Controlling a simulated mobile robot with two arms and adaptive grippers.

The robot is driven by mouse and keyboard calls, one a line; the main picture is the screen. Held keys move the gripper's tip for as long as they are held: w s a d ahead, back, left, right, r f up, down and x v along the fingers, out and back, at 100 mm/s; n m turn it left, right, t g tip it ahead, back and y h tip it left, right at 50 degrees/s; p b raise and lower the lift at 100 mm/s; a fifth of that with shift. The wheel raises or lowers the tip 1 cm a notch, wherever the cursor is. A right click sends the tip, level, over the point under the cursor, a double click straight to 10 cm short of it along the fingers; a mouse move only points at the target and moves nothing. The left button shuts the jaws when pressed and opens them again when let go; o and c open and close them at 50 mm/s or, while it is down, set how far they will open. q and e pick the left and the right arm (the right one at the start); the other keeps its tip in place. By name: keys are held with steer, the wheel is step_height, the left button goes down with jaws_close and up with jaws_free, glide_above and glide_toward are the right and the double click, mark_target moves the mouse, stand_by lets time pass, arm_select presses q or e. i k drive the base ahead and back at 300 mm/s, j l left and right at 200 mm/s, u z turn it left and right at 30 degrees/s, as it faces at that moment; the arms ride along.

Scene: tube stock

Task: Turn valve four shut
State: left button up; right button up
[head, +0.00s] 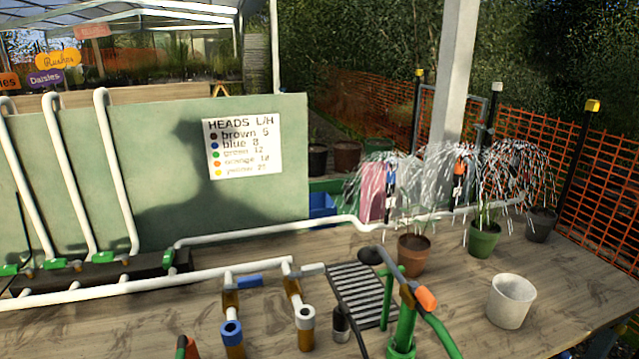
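Several green-handled valves sit in a row along a black block at the left. Three have handles lying sideways: one at the far left (8,269), one beside it (55,263) and a third (103,257); each stands below a tall white pipe. The rightmost valve (169,258) has its green handle turned differently, pointing more up and down in the picture. A white pipe (265,233) runs from it to the right, towards spray heads (459,168) that are throwing water. I cannot read any valve numbers. Neither of my grippers is in view.
Brown (413,258), green (483,240) and white (510,300) pots stand on the wooden table (570,285) at right. Pipe stubs (232,335), a black grate (358,290) and a green standpipe (405,325) occupy the front middle. A green panel (160,150) with a sign (242,150) stands behind.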

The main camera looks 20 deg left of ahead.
mark_target(168, 258)
steer(key=u, duration=1.65)
